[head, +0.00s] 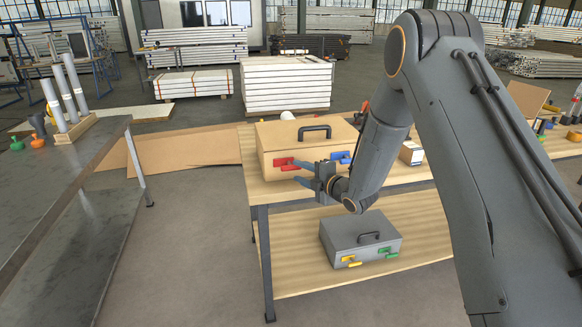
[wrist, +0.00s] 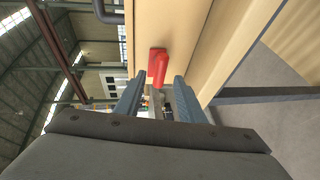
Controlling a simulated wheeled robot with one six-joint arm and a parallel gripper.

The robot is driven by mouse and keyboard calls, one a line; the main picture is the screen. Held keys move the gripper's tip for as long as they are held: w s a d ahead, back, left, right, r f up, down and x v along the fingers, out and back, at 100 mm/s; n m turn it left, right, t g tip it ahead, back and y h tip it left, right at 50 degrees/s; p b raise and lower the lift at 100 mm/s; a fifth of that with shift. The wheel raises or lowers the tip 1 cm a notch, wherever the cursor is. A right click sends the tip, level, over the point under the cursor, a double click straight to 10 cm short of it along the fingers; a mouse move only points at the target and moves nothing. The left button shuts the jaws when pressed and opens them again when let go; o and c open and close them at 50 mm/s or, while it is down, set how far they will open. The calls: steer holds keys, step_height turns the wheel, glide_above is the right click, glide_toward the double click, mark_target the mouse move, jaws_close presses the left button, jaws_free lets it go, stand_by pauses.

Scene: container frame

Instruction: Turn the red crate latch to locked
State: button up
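The red latch (head: 284,162) is on the front of a tan crate (head: 307,134), near its left end. In the wrist view the red latch (wrist: 159,66) shows as a small plate with a bar handle, just beyond my fingertips. My gripper (head: 296,172) is in front of the crate at the latch. In the wrist view my gripper (wrist: 158,82) has its two fingers spread, with an empty gap between them. I cannot tell whether a finger touches the handle. A blue latch (head: 341,157) is on the same crate front, to the right, partly hidden by my gripper.
The crate stands on a wooden workbench (head: 262,192). On its lower shelf (head: 300,276) is a grey crate (head: 360,238) with yellow and green latches. My arm covers much of the bench's right side.

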mark_target(293, 169)
steer(key=p+x, duration=0.1)
steer(key=x, duration=0.4)
steer(key=shift+w+a, duration=0.25)
steer(key=shift+w, duration=0.05)
steer(key=shift+c, duration=0.2)
steer(key=shift+f, duration=0.1)
jaws_close()
